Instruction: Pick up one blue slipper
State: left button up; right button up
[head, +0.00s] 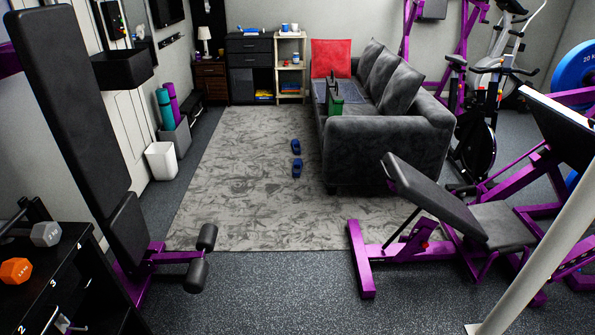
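Two blue slippers lie on the grey patterned rug (215,190), in front of the sofa's left side. The nearer slipper (297,168) is at the middle of the head view, and the farther slipper (295,146) lies just behind it, a small gap apart. Both are small in the view, so fine detail is hard to tell. Neither of my grippers shows in the head view.
A grey sofa (385,145) stands right of the slippers. A purple-framed bench (440,205) stands front right, and an upright black-padded machine (75,110) front left. A white bin (161,160) is by the left wall. Open floor (260,290) and rug lie between.

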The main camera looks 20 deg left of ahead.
aim_at(298, 162)
jog(key=i+j+u, duration=0.2)
jog(key=i, duration=0.2)
jog(key=i+u, duration=0.2)
jog(key=i, duration=0.2)
jog(key=i+u, duration=0.2)
jog(key=i, duration=1.95)
